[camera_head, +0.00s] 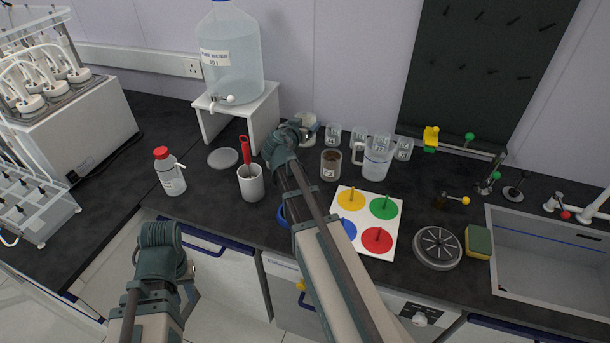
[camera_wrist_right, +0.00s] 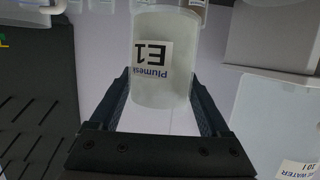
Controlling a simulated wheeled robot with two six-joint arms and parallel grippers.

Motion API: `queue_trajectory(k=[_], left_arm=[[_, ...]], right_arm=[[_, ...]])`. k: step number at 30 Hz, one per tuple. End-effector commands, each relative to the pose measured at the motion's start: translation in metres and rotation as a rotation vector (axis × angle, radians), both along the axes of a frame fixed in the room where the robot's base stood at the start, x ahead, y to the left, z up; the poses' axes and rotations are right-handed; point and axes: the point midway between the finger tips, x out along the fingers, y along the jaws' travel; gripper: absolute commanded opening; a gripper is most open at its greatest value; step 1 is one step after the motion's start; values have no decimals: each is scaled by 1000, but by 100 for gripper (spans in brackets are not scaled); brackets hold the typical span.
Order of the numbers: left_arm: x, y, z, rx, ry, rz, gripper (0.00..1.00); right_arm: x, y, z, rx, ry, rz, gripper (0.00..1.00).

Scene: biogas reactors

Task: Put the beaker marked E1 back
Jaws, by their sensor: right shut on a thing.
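The beaker marked E1 (camera_wrist_right: 163,75) is a pale translucent cup with a white label. In the right wrist view it sits between the two dark jaws of my right gripper (camera_wrist_right: 162,100), its label upside down. In the head view my right gripper (camera_head: 299,131) is at the back of the counter. Its arm hides part of what it holds and the counter beneath. Several clear beakers (camera_head: 333,134) stand along the wall right of it. My left gripper (camera_head: 160,245) is low at the left, in front of the counter; its jaws cannot be made out.
A water tank (camera_head: 231,50) on a white stand is left of my right gripper. A brown-filled beaker (camera_head: 331,163) and a jug (camera_head: 376,160) stand to its right.

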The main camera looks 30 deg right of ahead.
Motion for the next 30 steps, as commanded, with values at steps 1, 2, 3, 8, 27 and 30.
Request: queue_trajectory(k=[1,2,3,8,27,30], left_arm=[[0,0,-10,0,0,0,27],[0,0,-12,0,0,0,27],[0,0,-17,0,0,0,27],[0,0,-29,0,0,0,27],[0,0,-81,0,0,0,27],[0,0,-92,0,0,0,27]], right_arm=[[0,0,-10,0,0,0,11],[0,0,-12,0,0,0,11],[0,0,-17,0,0,0,11],[0,0,-29,0,0,0,11],[0,0,-81,0,0,0,11],[0,0,-92,0,0,0,11]])
